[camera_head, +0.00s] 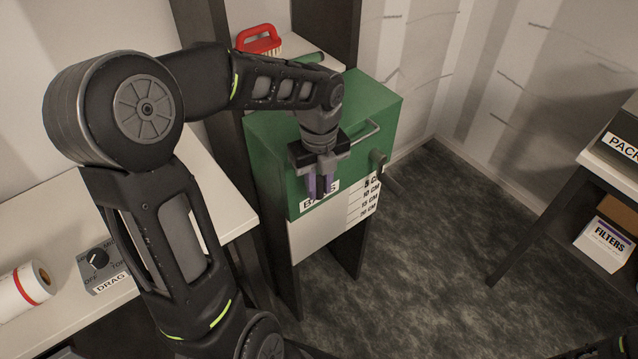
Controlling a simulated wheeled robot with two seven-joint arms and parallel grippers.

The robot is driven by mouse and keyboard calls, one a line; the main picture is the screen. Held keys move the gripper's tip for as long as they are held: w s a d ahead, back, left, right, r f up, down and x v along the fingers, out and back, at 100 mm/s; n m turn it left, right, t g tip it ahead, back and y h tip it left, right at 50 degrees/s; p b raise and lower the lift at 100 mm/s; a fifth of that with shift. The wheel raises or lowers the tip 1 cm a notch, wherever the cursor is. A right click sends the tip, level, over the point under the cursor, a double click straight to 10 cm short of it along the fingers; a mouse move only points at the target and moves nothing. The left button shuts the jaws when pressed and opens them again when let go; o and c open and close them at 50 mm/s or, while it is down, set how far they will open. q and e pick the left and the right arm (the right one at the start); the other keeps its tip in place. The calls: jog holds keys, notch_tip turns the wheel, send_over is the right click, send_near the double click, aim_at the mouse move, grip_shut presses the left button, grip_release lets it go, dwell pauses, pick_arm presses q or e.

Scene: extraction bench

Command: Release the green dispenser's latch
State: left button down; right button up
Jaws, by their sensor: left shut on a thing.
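The green dispenser (366,100) stands on a dark stand in the middle, with a partly covered white label on its green front. My left gripper (321,187) points down at the dispenser's front, just above that label. Its purple fingers are shut on a small dark piece, which looks like the latch; the fingers hide most of it. My right gripper is not in view.
A white bench (202,172) with a grey dial box (99,268) and a paper roll (24,288) is at left. A red brush (258,39) lies behind the dispenser. A dark shelf with a filters box (604,243) stands at right. The floor between is clear.

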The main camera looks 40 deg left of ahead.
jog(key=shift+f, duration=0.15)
pick_arm(q)
jog(key=t+b, duration=0.1)
jog(key=b, duration=0.1)
jog(key=shift+s+f+t+b, duration=0.1)
jog(key=shift+f+t+b, duration=0.1)
jog(key=shift+t+b, duration=0.2)
jog(key=shift+s+a+f+t+h+b, duration=0.2)
jog(key=shift+t+h+b, duration=1.55)
jog(key=shift+b, duration=6.3)
jog(key=shift+s+f+t+h+b, duration=0.1)
jog(key=shift+s+f+t+b, duration=0.25)
jog(key=shift+t+b, duration=5.4)
jog(key=shift+s+a+f+t+h+b, duration=0.2)
jog(key=shift+h+b, duration=0.65)
jog(key=shift+b, duration=9.5)
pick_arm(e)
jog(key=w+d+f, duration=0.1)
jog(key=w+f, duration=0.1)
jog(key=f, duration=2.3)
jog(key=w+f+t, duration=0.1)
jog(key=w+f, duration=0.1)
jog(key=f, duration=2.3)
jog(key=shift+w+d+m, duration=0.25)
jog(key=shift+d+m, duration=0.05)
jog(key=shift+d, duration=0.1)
pick_arm(q)
jog(key=shift+d, duration=0.1)
